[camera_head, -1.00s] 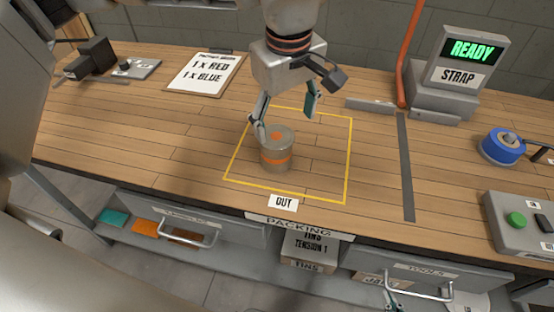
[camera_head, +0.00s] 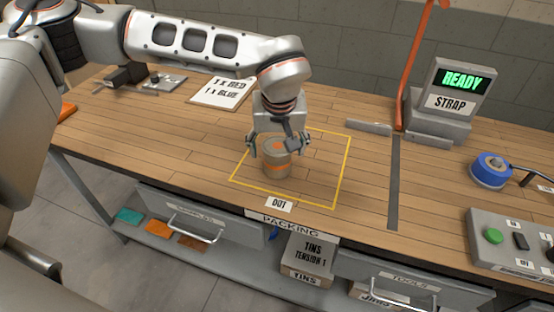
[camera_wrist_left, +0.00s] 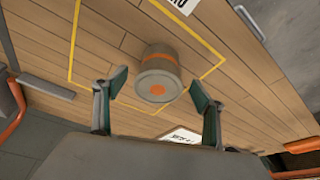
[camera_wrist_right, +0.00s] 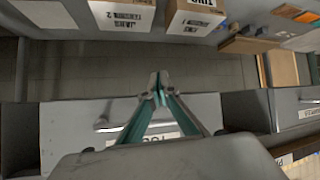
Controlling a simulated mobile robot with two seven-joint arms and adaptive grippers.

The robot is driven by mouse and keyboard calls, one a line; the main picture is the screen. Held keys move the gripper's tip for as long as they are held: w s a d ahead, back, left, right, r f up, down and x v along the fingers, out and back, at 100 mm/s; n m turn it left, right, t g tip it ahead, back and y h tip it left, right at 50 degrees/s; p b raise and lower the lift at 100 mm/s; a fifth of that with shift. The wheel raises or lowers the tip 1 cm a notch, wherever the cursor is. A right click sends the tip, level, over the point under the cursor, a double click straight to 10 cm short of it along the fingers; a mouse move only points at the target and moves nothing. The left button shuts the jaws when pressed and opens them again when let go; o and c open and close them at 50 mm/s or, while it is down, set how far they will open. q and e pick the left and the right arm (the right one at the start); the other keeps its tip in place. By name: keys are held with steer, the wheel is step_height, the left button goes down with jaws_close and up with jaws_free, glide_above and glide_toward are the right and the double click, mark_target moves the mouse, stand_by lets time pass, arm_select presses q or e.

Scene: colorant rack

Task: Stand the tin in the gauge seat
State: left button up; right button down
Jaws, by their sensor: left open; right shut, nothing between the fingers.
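The tin (camera_head: 276,160) is grey with an orange band and an orange dot on its lid. It stands upright inside the yellow outline on the bench, above the OUT label. My left gripper (camera_head: 278,146) is open just behind and above the tin. In the left wrist view the tin (camera_wrist_left: 158,77) shows ahead, between and beyond the open fingertips (camera_wrist_left: 160,92), and I see no contact. My right gripper (camera_wrist_left: 160,92) is not in that view; the right wrist view shows the right gripper (camera_wrist_right: 160,90) shut and empty, facing the drawers and lower shelf. I cannot identify the gauge seat.
A READY/STRAP display (camera_head: 455,95) stands at the back right. An order clipboard (camera_head: 222,92) lies behind. Bench space around the tin is clear.

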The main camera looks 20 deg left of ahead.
arm_select(q)
steer(key=x, duration=0.4)
steer(key=shift+w+a+f, duration=0.1)
steer(key=shift+w+f, duration=0.2)
steer(key=shift+f, duration=0.05)
steer(key=c, duration=1.4)
steer(key=shift+c, duration=0.5)
arm_select(e)
steer(key=shift+d, duration=0.15)
arm_select(q)
steer(key=shift+r, duration=0.2)
steer(key=shift+r, duration=1.25)
step_height(320, 180, up, 17)
steer(key=p, duration=0.1)
arm_select(e)
steer(key=shift+w+r, duration=0.2)
steer(key=shift+r, duration=0.8)
